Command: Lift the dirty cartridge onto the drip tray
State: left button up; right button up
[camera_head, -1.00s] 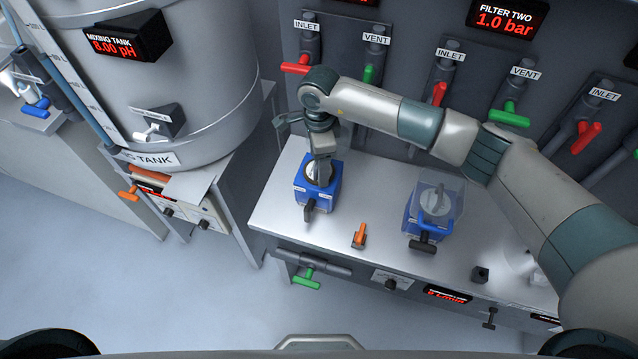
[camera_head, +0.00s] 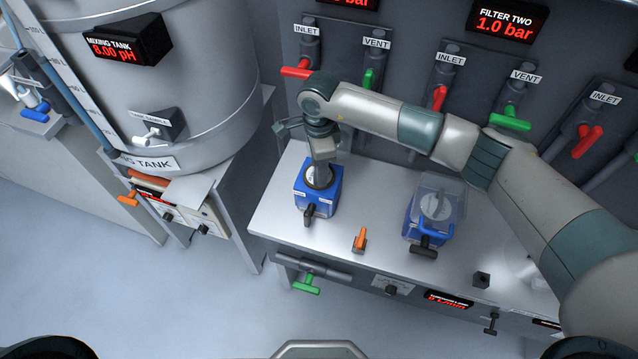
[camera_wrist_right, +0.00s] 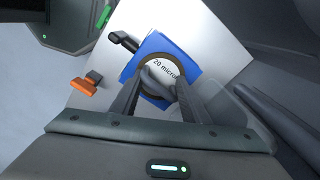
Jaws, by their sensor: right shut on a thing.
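The cartridge (camera_head: 318,179) shows as a pale round top in the left blue filter housing (camera_head: 316,201). In the right wrist view its round face (camera_wrist_right: 160,66) reads "20 micro…" inside a dark ring. My right gripper (camera_head: 320,172) comes down over it from above. In the wrist view its two dark fingers (camera_wrist_right: 160,88) reach the cartridge's grey middle grip and are shut on it. The cartridge sits in or just at the housing's mouth; its depth is hard to tell. My left gripper is out of view. I cannot make out a drip tray with certainty.
A second blue housing (camera_head: 428,222) with a clear cover stands to the right on the metal bench (camera_head: 340,262). Valve handles line the panel behind. The mixing tank (camera_head: 180,90) stands left. My right arm spans the bench's right part.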

jog(key=shift+r, duration=0.25)
jog(key=shift+r+p, duration=1.05)
jog(key=shift+r, duration=1.7)
jog(key=shift+r+p, duration=0.8)
jog(key=shift+r, duration=2.05)
